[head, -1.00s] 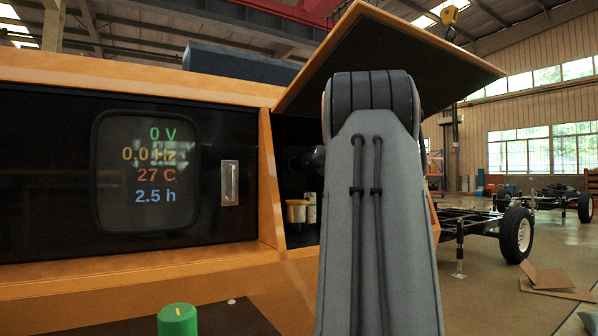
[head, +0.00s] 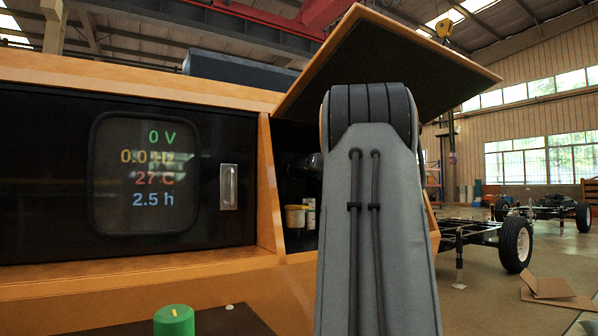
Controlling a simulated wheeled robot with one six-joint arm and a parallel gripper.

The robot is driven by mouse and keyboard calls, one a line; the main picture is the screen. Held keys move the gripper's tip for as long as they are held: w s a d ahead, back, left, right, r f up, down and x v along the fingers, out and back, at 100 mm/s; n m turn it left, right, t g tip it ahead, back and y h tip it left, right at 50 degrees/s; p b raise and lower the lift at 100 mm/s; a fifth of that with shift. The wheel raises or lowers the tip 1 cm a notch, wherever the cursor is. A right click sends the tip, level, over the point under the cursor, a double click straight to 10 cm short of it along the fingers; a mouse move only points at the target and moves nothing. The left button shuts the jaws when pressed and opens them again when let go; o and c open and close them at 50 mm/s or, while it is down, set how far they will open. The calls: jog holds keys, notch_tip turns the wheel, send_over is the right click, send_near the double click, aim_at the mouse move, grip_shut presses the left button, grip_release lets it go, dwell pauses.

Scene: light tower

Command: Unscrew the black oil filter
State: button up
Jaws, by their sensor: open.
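The light tower's orange housing has an open compartment (head: 290,135) under a raised orange hatch (head: 395,65). My grey arm link stands in front of it and covers most of the opening. I cannot make out a black oil filter; the inside is dark and largely hidden. A dark rounded shape shows at the link's left edge, inside the opening; it seems to be part of my arm. My gripper is hidden behind the link.
To the left is a dark panel with a display (head: 146,174) and a handle (head: 228,187). A green knob (head: 174,321) is in front. A wheeled chassis (head: 470,232) and cardboard (head: 550,288) lie right.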

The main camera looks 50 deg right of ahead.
jog(key=m+p, duration=0.1)
jog(key=p, duration=0.1)
jog(key=shift+r+m+p, duration=0.15)
jog(key=shift+m+p, duration=0.2)
jog(key=shift+m, duration=0.05)
jog(key=m+p, duration=0.3)
jog(key=p, duration=0.1)
jog(key=shift+m, duration=0.3)
jog(key=shift+p, duration=0.4)
jog(key=shift+m+p, duration=0.9)
jog(key=shift+p, duration=0.25)
jog(key=m+p, duration=0.3)
jog(key=p, duration=0.1)
jog(key=shift+m+p, duration=0.3)
jog(key=shift+p, duration=0.1)
